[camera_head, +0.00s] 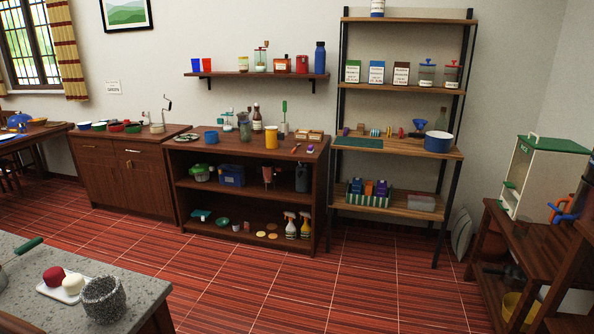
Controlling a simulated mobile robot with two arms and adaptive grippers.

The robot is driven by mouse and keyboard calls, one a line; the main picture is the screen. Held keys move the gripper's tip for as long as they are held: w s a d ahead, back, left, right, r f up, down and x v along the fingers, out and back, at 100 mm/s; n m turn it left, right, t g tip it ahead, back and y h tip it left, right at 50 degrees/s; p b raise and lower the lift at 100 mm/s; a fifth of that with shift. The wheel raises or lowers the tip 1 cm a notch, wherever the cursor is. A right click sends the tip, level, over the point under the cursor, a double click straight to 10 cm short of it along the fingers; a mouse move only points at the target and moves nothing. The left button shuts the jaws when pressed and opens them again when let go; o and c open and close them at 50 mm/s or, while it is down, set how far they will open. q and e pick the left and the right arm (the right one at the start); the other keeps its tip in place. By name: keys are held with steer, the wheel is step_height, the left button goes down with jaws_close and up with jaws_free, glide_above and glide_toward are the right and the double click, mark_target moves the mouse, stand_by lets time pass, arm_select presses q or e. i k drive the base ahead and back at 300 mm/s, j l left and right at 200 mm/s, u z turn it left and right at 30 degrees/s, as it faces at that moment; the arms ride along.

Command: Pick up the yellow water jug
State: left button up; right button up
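A yellow-orange upright vessel (271,137), possibly the yellow water jug, stands on top of the dark wooden open shelf unit (228,145) across the room. It is small at this distance, and I cannot make out a handle or spout. Another yellow container (514,306) sits low under the wooden table at the right, partly hidden by the table's frame. Neither of my grippers is in view.
The stone counter (140,296) at the lower left holds a speckled grey pot (103,300) and a white tray with red and cream round items. Red tiled floor (290,285) lies clear before the shelf unit. A wooden table (535,245) stands right.

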mark_target(272, 136)
steer(key=i, duration=3.85)
